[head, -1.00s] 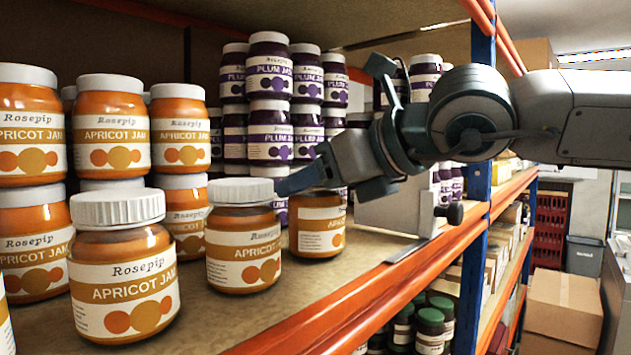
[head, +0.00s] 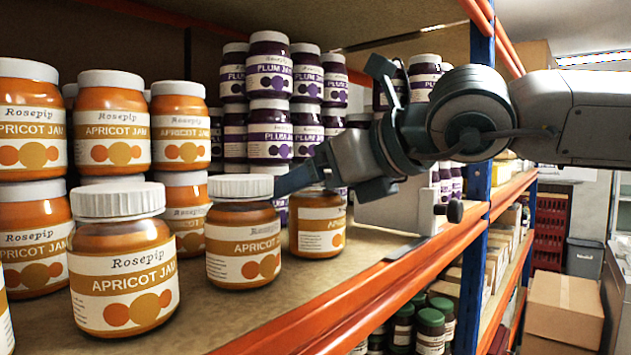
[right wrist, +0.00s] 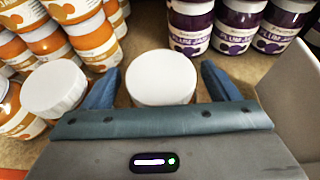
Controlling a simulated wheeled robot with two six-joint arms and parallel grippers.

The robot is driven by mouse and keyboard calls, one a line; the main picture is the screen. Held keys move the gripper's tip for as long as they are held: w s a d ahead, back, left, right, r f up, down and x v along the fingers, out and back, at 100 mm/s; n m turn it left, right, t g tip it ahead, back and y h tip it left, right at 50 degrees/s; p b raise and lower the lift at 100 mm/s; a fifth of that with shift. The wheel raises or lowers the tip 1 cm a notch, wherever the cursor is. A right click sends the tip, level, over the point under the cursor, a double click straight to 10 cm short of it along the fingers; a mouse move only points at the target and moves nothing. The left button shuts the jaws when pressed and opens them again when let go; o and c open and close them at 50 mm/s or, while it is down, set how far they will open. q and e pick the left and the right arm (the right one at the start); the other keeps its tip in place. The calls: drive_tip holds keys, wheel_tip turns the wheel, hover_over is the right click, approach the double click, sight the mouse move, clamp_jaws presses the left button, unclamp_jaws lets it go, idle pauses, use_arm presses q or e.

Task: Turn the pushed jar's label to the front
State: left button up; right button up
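An apricot jam jar (head: 317,238) with a white lid stands on the shelf board near its front edge. In the head view its label faces right, and my gripper hides most of its lid. My right gripper (right wrist: 161,88) is open, with its blue fingers on either side of this jar's lid (right wrist: 161,77). Gaps show between each finger and the lid. Another apricot jar (head: 243,243) stands just left of it, label facing the head camera; its lid (right wrist: 55,88) is outside the left finger in the wrist view. My left gripper is not in view.
A nearer apricot jar (head: 123,285) and stacked apricot jars (head: 110,125) fill the left. Plum jam jars (head: 270,130) are stacked behind. A pale box-like object (head: 400,212) stands at the right by the blue upright (head: 480,180). An orange beam (head: 400,275) edges the shelf.

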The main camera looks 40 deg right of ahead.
drive_tip(key=b+v, duration=0.1)
drive_tip(key=v, duration=0.9)
drive_tip(key=shift+s+r+b, duration=0.2)
drive_tip(key=shift+s+b, duration=0.1)
drive_tip(key=shift+s, duration=0.05)
drive_tip(key=shift+d, duration=0.1)
